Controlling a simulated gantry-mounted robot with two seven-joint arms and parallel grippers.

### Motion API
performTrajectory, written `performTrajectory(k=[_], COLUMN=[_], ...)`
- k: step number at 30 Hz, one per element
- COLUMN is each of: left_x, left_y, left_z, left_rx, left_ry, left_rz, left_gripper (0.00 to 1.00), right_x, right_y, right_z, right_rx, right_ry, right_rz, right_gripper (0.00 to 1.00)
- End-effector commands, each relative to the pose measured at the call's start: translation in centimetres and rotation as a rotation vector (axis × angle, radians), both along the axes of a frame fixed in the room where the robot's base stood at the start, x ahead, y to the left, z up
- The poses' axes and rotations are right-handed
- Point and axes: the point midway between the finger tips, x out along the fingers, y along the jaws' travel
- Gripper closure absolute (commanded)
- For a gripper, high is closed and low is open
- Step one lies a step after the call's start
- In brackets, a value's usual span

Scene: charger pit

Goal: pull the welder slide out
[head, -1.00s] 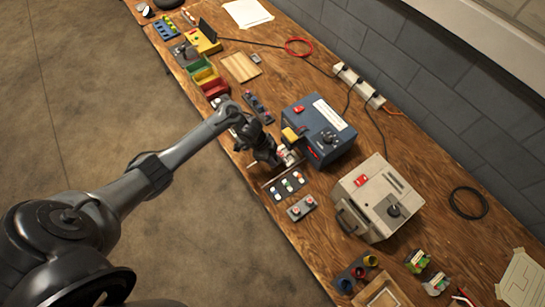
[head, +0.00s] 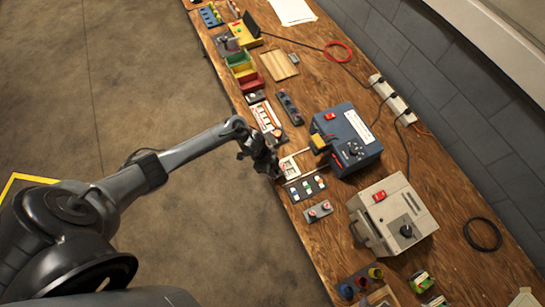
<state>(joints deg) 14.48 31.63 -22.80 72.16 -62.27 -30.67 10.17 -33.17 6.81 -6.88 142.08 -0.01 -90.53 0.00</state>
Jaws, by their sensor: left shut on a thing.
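The blue welder (head: 347,138) stands on the wooden bench, with a red switch, a dark knob and a yellow block on its near side. Its slide, a pale frame (head: 290,167) with thin rails, sticks out of the welder's front toward the bench's front edge. My left gripper (head: 271,165) is at the outer end of the slide, shut on it. The dark fingers hide the part they hold. My right gripper is not in view.
A grey box (head: 392,214) with a handle stands right of the welder. A strip of colored buttons (head: 306,187) and a two-button box (head: 318,211) lie close to the slide. Colored bins (head: 243,72) are farther up. Floor beyond the front edge is clear.

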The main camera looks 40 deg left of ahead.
Motion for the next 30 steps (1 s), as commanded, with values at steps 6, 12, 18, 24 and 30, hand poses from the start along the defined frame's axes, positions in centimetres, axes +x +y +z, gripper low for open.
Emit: performTrajectory(k=[6, 12, 18, 24, 30], left_x=[0.1, 0.0, -0.1, -0.4, -0.9], left_y=[0.0, 0.0, 0.3, 1.4, 2.6], left_z=[0.1, 0.0, 0.8, 3.4, 6.7], left_rx=[0.0, 0.0, 0.001, 0.002, 0.001], left_ry=[-0.002, 0.0, -0.002, -0.004, -0.003], left_rz=[-0.001, -0.001, -0.001, -0.002, -0.001], left_gripper=[0.5, 0.5, 0.5, 0.5, 0.5], right_x=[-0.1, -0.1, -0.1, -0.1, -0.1], right_y=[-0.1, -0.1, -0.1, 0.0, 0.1], right_z=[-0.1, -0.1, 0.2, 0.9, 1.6], right_rx=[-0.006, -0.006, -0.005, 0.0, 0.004], right_ry=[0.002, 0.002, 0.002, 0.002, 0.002], right_rz=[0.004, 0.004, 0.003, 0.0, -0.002], right_gripper=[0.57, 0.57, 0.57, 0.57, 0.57])
